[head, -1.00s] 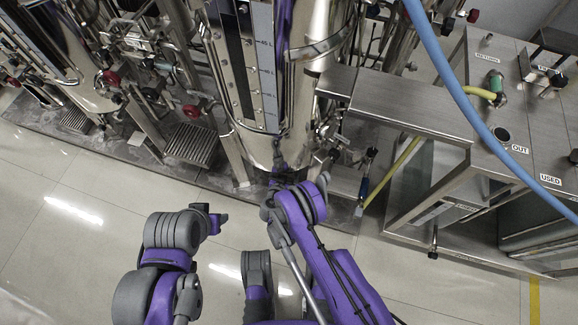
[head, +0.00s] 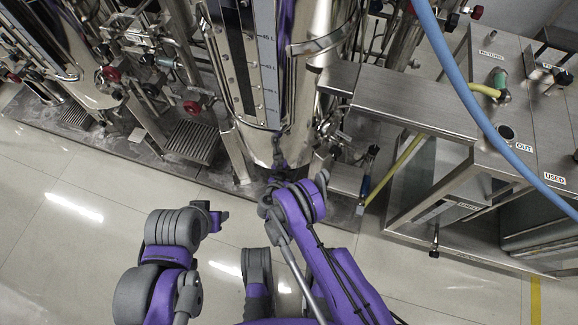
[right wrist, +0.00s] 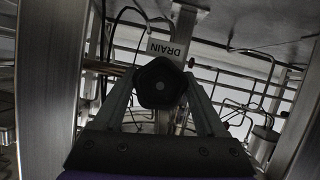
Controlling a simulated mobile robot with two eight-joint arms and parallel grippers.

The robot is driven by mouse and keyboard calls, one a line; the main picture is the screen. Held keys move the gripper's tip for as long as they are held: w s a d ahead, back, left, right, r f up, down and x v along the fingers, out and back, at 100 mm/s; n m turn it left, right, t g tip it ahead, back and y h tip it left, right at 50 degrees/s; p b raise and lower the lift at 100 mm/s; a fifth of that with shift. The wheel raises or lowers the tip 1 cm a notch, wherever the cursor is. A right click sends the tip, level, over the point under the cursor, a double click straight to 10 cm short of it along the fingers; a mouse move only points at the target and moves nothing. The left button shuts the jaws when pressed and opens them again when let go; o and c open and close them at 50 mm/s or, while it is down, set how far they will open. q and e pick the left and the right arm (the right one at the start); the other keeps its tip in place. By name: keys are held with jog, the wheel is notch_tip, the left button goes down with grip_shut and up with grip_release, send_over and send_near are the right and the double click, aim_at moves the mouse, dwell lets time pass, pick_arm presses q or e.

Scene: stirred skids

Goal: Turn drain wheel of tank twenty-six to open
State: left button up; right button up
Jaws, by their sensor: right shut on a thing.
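The drain wheel (right wrist: 160,84) is a dark, lobed knob in the middle of the right wrist view. A "DRAIN" label (right wrist: 166,48), upside down there, is just behind it. My right gripper (right wrist: 161,92) has one finger on each side of the knob and is shut on it. In the head view my right arm reaches to the bottom of the shiny steel tank (head: 257,146), and the wheel is hidden there. My left gripper (head: 218,219) is held above the floor, left of the right arm; its fingers are too small to read. No tank number is readable.
A steel bench (head: 415,108) with labelled ports stands to the right, with a blue hose (head: 466,95) crossing over it. A yellow hose (head: 393,172) runs down beside the tank. Pipes and red-handled valves (head: 192,107) are to the left. The tiled floor (head: 90,215) at lower left is clear.

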jog(key=shift+n+h+b, duration=0.7)
jog(key=shift+n, duration=0.3)
jog(key=shift+n+h+b, duration=0.55)
jog(key=shift+n+h, duration=0.05)
jog(key=shift+n, duration=0.2)
jog(key=o, duration=1.3)
